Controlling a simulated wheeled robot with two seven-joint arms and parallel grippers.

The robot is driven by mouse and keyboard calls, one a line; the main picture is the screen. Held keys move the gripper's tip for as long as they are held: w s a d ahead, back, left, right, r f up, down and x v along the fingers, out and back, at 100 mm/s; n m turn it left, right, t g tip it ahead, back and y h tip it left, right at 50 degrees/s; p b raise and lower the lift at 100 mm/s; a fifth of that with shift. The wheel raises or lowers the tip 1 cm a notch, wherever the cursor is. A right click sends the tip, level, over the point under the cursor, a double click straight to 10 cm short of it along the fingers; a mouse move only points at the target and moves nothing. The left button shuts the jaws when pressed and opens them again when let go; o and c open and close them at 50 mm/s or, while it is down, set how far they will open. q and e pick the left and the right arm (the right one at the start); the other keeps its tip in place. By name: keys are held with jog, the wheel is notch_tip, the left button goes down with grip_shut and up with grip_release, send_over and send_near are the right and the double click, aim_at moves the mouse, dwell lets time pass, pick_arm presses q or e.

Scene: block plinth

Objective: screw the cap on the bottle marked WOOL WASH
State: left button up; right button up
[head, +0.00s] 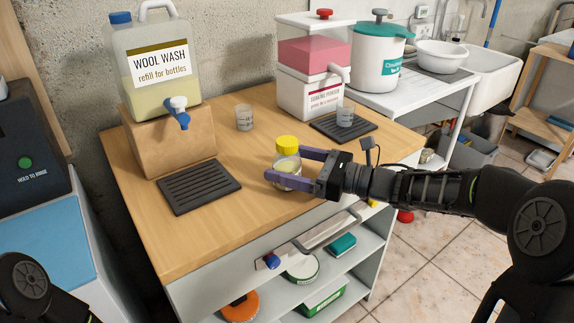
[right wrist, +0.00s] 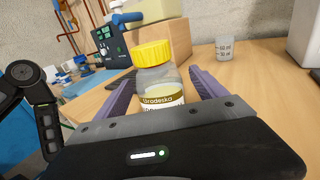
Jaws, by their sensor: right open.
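A small clear bottle (head: 288,164) with a white and gold label stands upright on the wooden worktop near its front edge. A yellow cap (head: 286,143) sits on top of its neck; I cannot tell how tight it is. In the right wrist view the bottle (right wrist: 160,95) shows label words partly cut off by my gripper, and the yellow cap (right wrist: 153,53) looks level. My right gripper (head: 284,165) is open, with its purple fingers on either side of the bottle body, below the cap. A large jug (head: 150,55) marked WOOL WASH, refill for bottles, stands behind left. My left gripper is out of view.
The jug stands on a cardboard-coloured plinth (head: 172,140) with its blue-handled tap over a black drip tray (head: 198,187). A clear measuring cup (head: 244,119) stands behind the bottle. A pink-filled dispenser (head: 312,75) is at the back right.

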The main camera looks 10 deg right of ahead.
jog(key=shift+a, duration=0.1)
jog(key=shift+c, duration=0.3)
jog(key=c, duration=1.5)
